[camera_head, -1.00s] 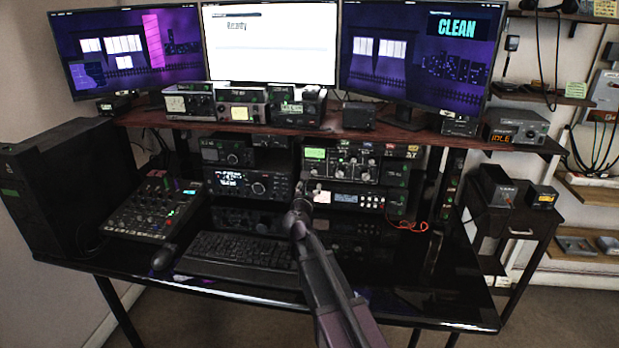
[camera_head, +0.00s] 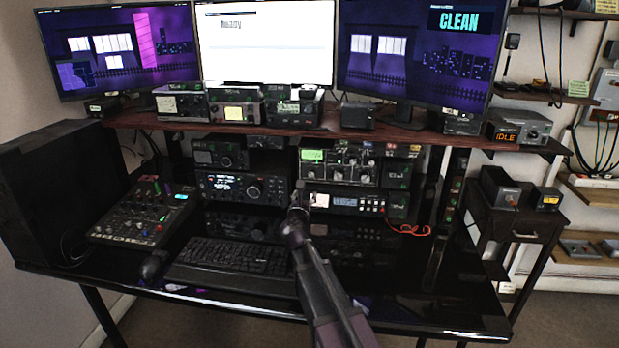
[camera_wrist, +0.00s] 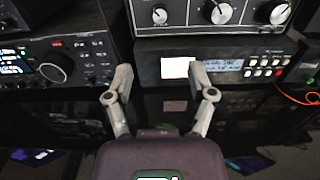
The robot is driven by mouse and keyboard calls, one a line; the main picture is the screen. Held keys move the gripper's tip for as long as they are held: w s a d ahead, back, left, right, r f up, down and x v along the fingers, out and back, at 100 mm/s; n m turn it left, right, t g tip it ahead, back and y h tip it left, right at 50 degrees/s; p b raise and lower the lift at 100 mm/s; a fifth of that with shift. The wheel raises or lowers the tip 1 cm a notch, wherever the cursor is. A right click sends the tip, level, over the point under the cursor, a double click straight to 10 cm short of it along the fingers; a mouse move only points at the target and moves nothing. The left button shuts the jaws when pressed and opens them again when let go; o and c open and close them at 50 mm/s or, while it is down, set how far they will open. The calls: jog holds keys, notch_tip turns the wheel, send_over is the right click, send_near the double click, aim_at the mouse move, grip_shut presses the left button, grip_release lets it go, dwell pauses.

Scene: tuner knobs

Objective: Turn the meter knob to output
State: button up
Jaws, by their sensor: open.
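The tuner unit (camera_head: 340,165) stands under the desk shelf, with a lit green display and several pale-pointered knobs. In the wrist view, three knobs show along the top edge: a small one (camera_wrist: 160,15), a large one (camera_wrist: 218,11) and one at the right (camera_wrist: 280,13). Their labels are too small to read, so I cannot tell which is the meter knob or its setting. My gripper (camera_wrist: 161,75) is open and empty, below the knobs and apart from them, its fingers in front of the lower unit. In the head view, my gripper (camera_head: 298,197) is near that unit's left end.
The lower unit (camera_head: 345,202) has a white panel, a display and several buttons. A radio (camera_head: 245,187) with a large dial stands to the left. A keyboard (camera_head: 230,258) and a mixer (camera_head: 142,212) lie on the desk. A red cable (camera_head: 412,230) lies at the right.

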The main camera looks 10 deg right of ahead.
aim_at(311, 175)
jog(key=x, duration=1.3)
jog(key=shift+w+d+f, duration=0.1)
jog(key=shift+w, duration=0.15)
grip_shut()
